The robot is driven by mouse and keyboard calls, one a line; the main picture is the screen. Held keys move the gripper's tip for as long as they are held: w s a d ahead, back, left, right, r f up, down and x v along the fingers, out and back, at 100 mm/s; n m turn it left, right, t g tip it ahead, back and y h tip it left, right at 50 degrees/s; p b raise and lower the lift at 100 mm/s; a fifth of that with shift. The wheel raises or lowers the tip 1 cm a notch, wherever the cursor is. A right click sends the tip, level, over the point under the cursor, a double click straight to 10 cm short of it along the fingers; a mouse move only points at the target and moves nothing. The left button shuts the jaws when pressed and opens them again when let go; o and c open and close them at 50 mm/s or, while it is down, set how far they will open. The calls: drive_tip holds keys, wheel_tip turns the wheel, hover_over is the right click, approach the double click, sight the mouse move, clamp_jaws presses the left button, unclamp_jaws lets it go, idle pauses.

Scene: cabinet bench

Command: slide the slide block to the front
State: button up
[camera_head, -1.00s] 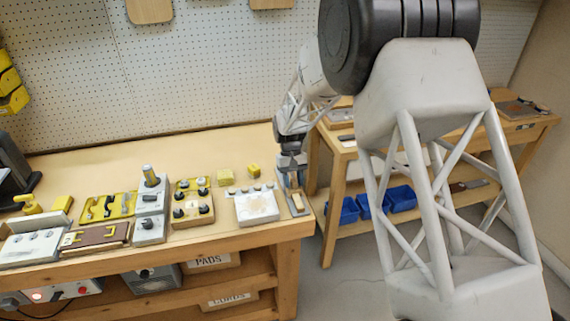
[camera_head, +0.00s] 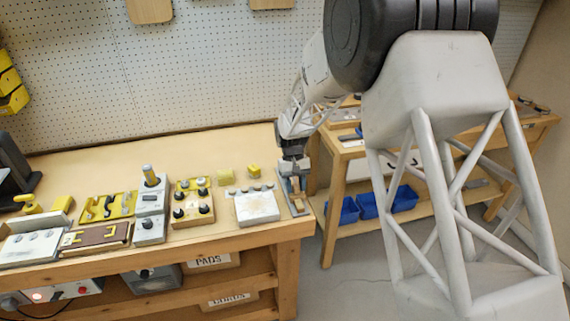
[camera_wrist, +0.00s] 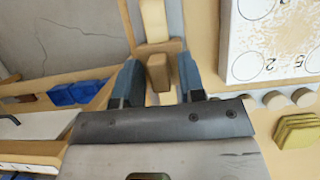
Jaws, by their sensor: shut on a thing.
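The slide block is a small tan wooden block (camera_wrist: 158,72) at the middle of the wrist view, between the two blue-grey fingers of my gripper (camera_wrist: 159,80). My gripper is shut on it. A wooden track piece (camera_wrist: 154,22) runs beyond the block toward the bench's front edge. In the head view, my gripper (camera_head: 293,178) is low over the slide fixture (camera_head: 298,205) at the bench's right end. The block itself is mostly hidden by the gripper there.
A white panel with printed circles (camera_head: 256,207) lies just left of the fixture, with several round knobs behind it. Yellow blocks (camera_head: 254,170) sit further back. The bench ends just right of the fixture. Blue bins (camera_head: 368,206) are on a separate shelf to the right.

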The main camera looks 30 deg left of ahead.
drive_tip(key=o, duration=0.4)
drive_tip(key=shift+x, duration=0.95)
drive_tip(key=shift+d, duration=0.1)
drive_tip(key=shift+r, duration=0.2)
drive_tip(key=shift+w+a+r, duration=0.1)
drive_tip(key=shift+a+r, duration=0.05)
drive_tip(key=shift+r, duration=1.25)
drive_tip(key=shift+w+a+r, duration=0.1)
drive_tip(key=shift+r, duration=4.4)
